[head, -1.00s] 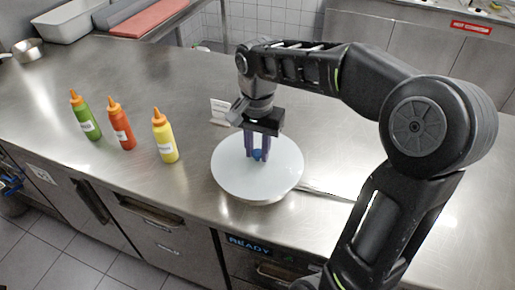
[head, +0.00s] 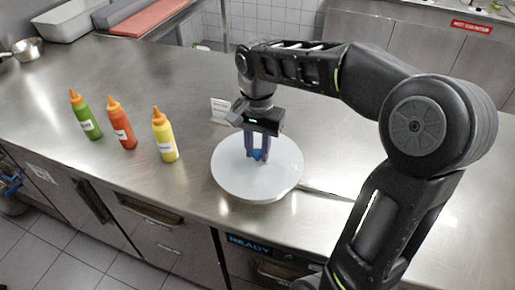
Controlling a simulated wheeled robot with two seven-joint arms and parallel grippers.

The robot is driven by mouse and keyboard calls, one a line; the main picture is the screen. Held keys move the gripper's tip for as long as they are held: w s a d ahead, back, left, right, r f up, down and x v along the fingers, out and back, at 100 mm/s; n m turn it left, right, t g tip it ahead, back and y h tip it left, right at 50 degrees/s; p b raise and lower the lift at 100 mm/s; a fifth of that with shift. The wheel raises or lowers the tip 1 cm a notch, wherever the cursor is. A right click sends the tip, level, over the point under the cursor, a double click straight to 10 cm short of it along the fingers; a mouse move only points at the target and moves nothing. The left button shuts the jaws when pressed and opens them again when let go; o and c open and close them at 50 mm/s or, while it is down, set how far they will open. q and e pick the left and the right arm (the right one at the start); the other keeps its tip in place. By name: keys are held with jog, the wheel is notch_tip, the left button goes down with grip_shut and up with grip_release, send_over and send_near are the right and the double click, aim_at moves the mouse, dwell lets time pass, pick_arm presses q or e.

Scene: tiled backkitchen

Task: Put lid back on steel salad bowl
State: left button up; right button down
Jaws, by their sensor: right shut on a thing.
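The white round lid (head: 232,177) lies flat over the salad bowl near the front edge of the steel counter. The bowl is almost wholly hidden under the lid, and I cannot tell how well the lid sits on its rim. My right gripper (head: 257,157) points down at the lid's middle, and its purple fingers are shut on the small blue knob (head: 257,154) there. My left gripper is not in view.
Green (head: 86,117), red (head: 121,125) and yellow (head: 164,137) squeeze bottles stand left of the lid. A small white card (head: 220,110) stands behind it. A steel pan (head: 28,50), white tub (head: 70,18) and red board (head: 140,16) are farther back. The counter's middle is clear.

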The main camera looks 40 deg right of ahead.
jog(key=c, duration=0.6)
grip_release()
jog(key=shift+r, duration=0.1)
jog(key=shift+r+p, duration=2.75)
jog(key=shift+r, duration=0.65)
grip_shut()
